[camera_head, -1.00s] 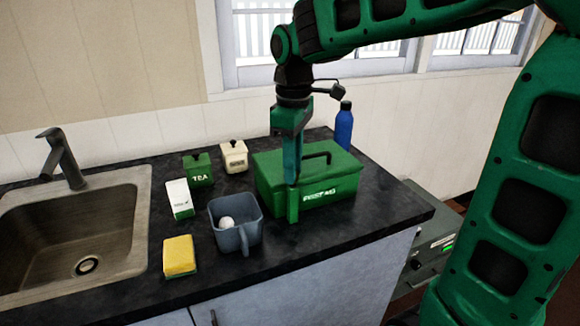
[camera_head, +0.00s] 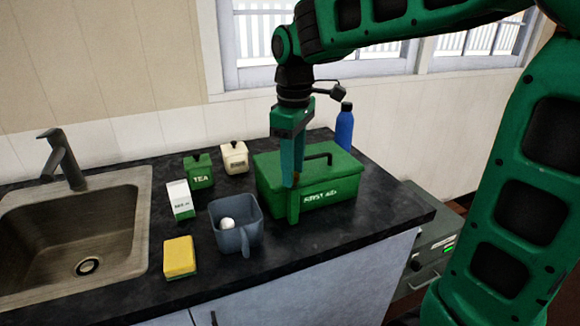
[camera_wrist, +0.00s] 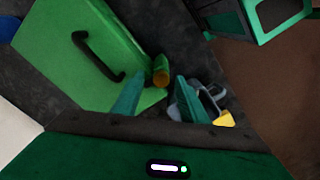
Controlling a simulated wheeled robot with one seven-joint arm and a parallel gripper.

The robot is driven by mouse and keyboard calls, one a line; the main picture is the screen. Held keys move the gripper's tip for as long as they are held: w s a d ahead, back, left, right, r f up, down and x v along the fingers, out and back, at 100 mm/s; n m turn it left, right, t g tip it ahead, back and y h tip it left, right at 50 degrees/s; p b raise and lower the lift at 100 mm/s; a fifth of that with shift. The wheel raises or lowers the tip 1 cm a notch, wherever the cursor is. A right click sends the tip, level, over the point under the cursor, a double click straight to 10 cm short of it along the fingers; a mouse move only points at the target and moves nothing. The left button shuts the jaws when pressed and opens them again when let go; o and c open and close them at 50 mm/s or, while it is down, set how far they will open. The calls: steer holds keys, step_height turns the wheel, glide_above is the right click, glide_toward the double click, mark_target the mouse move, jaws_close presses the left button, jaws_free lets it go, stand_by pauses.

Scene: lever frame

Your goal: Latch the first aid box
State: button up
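The green first aid box (camera_head: 334,192) stands on the dark counter with its lid down and a black handle on top. It also fills the upper left of the wrist view (camera_wrist: 75,60). In the wrist view the lever (camera_wrist: 160,72) shows just beyond my fingertips. My gripper (camera_head: 293,172) points down above the lever. In the wrist view its two fingers (camera_wrist: 160,84) are apart with nothing gripped. Whether they touch the lever, I cannot tell.
A blue-grey mug (camera_head: 232,238) with a white ball stands left of the box. A yellow sponge (camera_head: 179,257), a white carton (camera_head: 180,200), a TEA tin (camera_head: 199,172) and a cream canister (camera_head: 234,157) are further left. A blue bottle (camera_head: 344,127) stands behind the box.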

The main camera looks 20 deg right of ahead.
step_height(320, 180, up, 11)
stand_by(0.5)
steer(key=shift+f, duration=0.15)
steer(key=s+d+f+m, duration=0.7)
steer(key=s+d+f, duration=0.1)
steer(key=s+f, duration=0.2)
steer(key=s+d+f+m, duration=0.8)
steer(key=s+d+f, duration=0.1)
steer(key=s, duration=0.4)
steer(key=shift+s+f, duration=0.25)
steer(key=shift+f, duration=0.1)
